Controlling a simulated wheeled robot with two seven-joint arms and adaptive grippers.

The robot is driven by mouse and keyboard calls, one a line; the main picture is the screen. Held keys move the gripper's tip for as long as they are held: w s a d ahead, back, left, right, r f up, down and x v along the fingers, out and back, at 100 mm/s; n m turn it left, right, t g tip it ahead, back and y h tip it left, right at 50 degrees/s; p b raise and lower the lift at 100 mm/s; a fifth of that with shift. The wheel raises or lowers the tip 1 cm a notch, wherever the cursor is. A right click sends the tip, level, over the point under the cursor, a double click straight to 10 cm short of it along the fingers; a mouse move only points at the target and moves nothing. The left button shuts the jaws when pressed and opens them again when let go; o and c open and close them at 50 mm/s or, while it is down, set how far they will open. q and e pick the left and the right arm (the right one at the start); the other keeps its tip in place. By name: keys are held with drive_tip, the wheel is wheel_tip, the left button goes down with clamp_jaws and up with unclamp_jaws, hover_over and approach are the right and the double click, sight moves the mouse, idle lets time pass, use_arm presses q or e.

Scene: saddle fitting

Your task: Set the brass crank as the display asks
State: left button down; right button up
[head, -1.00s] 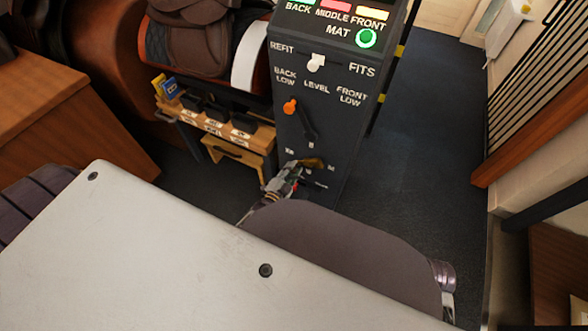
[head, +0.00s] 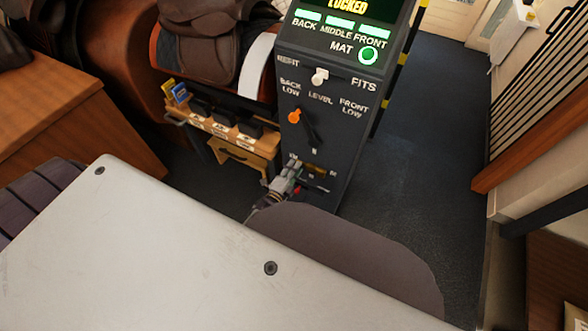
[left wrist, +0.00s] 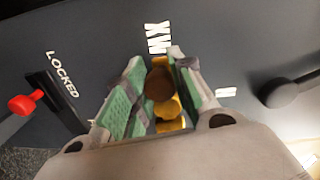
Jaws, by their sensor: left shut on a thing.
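The brass crank (head: 315,168) is low on the front of the dark control post. The BACK, MIDDLE and FRONT bars and the MAT ring (head: 368,55) are lit green. My right gripper is not in view.
An orange-tipped lever (head: 296,116) and a white switch (head: 320,76) sit above the crank. A red-knobbed lever (left wrist: 22,104) stands beside the LOCKED label near my left gripper. A wooden tray (head: 232,140) and saddle (head: 205,45) are left; open floor is right.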

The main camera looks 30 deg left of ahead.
use_arm(q)
drive_tip(key=shift+a, duration=0.2)
drive_tip(key=c, duration=1.2)
unclamp_jaws()
drive_tip(key=shift+o, duration=0.2)
drive_tip(key=shift+d, duration=0.1)
drive_tip(key=shift+s, duration=0.2)
drive_tip(key=s, duration=1.1)
drive_tip(key=shift+s+a+r, duration=0.2)
drive_tip(key=shift+s+r, duration=0.1)
drive_tip(key=shift+r, duration=0.05)
